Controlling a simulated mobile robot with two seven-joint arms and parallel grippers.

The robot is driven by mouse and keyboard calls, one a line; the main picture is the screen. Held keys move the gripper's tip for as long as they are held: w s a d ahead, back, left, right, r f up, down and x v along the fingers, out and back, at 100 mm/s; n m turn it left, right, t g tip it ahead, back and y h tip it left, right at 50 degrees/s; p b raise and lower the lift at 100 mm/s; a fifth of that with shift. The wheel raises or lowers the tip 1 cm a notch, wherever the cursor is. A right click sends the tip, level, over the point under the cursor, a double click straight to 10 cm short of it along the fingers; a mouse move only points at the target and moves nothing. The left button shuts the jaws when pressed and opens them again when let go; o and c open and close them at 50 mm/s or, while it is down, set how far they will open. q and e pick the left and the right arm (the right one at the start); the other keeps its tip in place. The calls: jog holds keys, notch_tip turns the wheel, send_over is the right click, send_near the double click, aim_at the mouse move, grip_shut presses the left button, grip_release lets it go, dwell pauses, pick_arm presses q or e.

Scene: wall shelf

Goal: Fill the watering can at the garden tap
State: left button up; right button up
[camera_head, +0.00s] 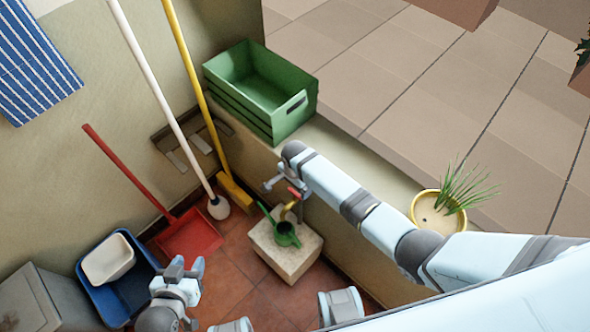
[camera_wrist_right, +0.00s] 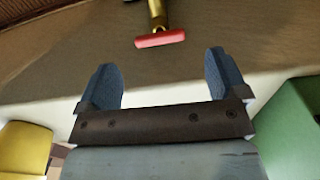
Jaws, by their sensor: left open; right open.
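The green watering can (camera_head: 286,234) stands upright on a pale stone block (camera_head: 283,259), below the tap on the low wall. The brass tap (camera_head: 287,212) has a red handle (camera_head: 293,193); the right wrist view also shows the red handle (camera_wrist_right: 160,40), ahead of and between the fingertips. My right gripper (camera_wrist_right: 162,72) is open and empty, close to the handle but apart from it. In the head view it partly covers the tap's upper end. My left gripper (camera_head: 186,268) is open and empty, low at the lower left, away from the can.
A green crate (camera_head: 262,127) and a yellow plant pot (camera_head: 425,200) stand on the wall ledge, either side of my right arm. Brooms, a red dustpan (camera_head: 190,236) and a blue tub (camera_head: 92,308) are at left. Floor around the block is partly clear.

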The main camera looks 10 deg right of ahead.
aim_at(295, 193)
notch_tip(295, 193, up, 9)
jog(key=p, duration=0.1)
dwell(0.7)
jog(key=s+d+r+n+t+y+p, duration=0.1)
jog(key=s+d+r+n+t+p, duration=0.1)
jog(key=s, duration=0.5)
jog(key=s+d+r+n+t+y+p, duration=0.1)
jog(key=s+d+r+n+t+p, duration=0.2)
jog(key=s+r+n, duration=0.4)
jog(key=s+d+r+n+t+y+p, duration=0.1)
jog(key=s+d+r+n+t+p, duration=0.2)
jog(key=s, duration=0.5)
notch_tip(295, 193, up, 2)
jog(key=n+t+p, duration=0.1)
jog(key=n+t, duration=0.1)
jog(key=t, duration=0.1)
jog(key=shift+s+d+r+p, duration=0.2)
jog(key=shift+s+p, duration=0.1)
jog(key=shift+s, duration=0.1)
